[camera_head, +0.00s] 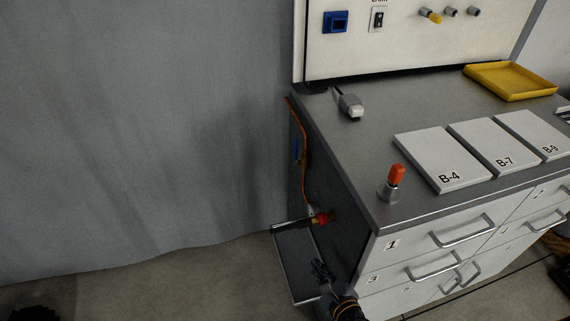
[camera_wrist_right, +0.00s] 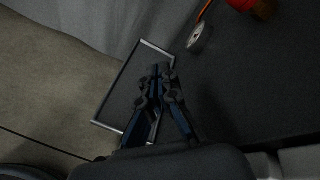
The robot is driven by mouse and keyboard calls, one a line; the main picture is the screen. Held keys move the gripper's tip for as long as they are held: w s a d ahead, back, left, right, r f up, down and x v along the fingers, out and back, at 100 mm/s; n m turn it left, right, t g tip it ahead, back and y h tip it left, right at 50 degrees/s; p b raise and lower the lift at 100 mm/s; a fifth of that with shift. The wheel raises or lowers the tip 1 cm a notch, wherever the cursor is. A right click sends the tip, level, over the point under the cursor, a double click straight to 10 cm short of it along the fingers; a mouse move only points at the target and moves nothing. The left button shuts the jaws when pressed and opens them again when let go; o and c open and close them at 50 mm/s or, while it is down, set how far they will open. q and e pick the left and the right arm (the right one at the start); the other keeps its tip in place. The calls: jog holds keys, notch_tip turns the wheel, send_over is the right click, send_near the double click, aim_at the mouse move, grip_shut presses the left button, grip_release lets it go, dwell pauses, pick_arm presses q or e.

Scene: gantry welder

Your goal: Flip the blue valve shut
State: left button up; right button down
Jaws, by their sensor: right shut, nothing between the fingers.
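The blue valve handle (camera_head: 297,150) sits on an orange pipe on the left side of the dark cabinet. It looks upright, along the pipe, in the head view. I cannot make it out in the wrist view. My right gripper (camera_head: 318,268) is low beside the cabinet, below and apart from the blue handle. Its fingers, also in the right wrist view (camera_wrist_right: 160,70), are shut and empty. My left gripper is not recognisable in either view.
A red fitting (camera_head: 320,218) is on the cabinet side, above my right gripper. A framed dark tray (camera_head: 305,297) juts out low beside the cabinet. A grey curtain (camera_head: 140,130) hangs at left. The orange pipe (camera_head: 305,130) runs down the cabinet's side.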

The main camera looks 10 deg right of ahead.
pick_arm(q)
jog(key=shift+s+a+f, duration=0.1)
jog(key=shift+s+f, duration=0.15)
jog(key=shift+s, duration=0.05)
pick_arm(e)
notch_tip(320, 180, up, 17)
jog(key=w+d+m+t+h, duration=0.1)
jog(key=m+t, duration=0.3)
jog(key=m, duration=0.5)
jog(key=shift+w+d+r+m, duration=0.2)
jog(key=shift+w+d+m, duration=0.1)
jog(key=shift+d, duration=0.4)
jog(key=p, duration=0.2)
send_near(296, 148)
jog(key=w, duration=0.3)
jog(key=w+b, duration=0.1)
jog(key=w, duration=0.3)
jog(key=shift+a+f, duration=0.2)
pick_arm(q)
jog(key=shift+w+a+r, duration=0.1)
jog(key=shift+w+r, duration=0.05)
jog(key=shift+r, duration=0.5)
jog(key=shift+r, duration=0.1)
